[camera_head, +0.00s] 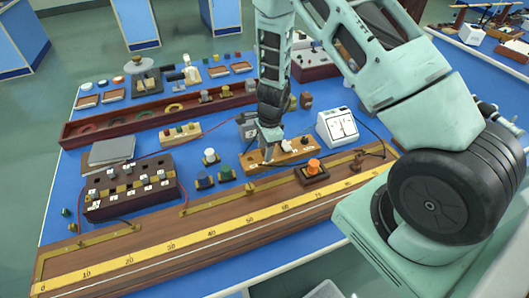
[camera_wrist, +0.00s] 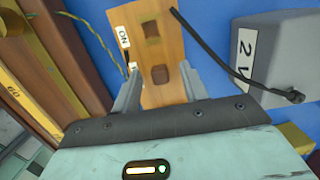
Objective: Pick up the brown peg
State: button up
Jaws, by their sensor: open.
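A brown peg (camera_wrist: 160,75) appears as a small dark brown square on a light wooden board (camera_wrist: 165,12) in the wrist view. My gripper (camera_wrist: 160,73) is open, with one finger on each side of the peg and a gap left around it. I cannot tell how far the fingertips are above the board. In the head view my gripper (camera_head: 268,154) points down at the left part of the wooden board (camera_head: 253,160); the peg cannot be made out there. A second brown square (camera_wrist: 152,31), which looks like a recess, lies farther along the board.
A grey box (camera_wrist: 275,52) with a black cable stands right of the board. A white meter (camera_head: 338,127) is to its right. An orange-topped block (camera_head: 313,168) and a long scaled rail (camera_head: 200,240) lie in front.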

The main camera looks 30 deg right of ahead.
grip_shut()
jog(key=shift+r+p, duration=1.4)
jog(key=shift+r, duration=5.15)
jog(key=shift+w+a+f+n+g+b, duration=0.15)
jog(key=shift+a+f+n+b, duration=0.75)
jog(key=shift+f, duration=1.2)
jog(key=shift+w+a+f+n+g+b, duration=0.15)
jog(key=shift+a+f+n+b, duration=0.7)
jog(key=shift+f, duration=1.3)
jog(key=shift+w+a+f+n+b, duration=0.25)
jog(key=shift+a+f+n+b, duration=0.6)
jog(key=shift+f, duration=1.25)
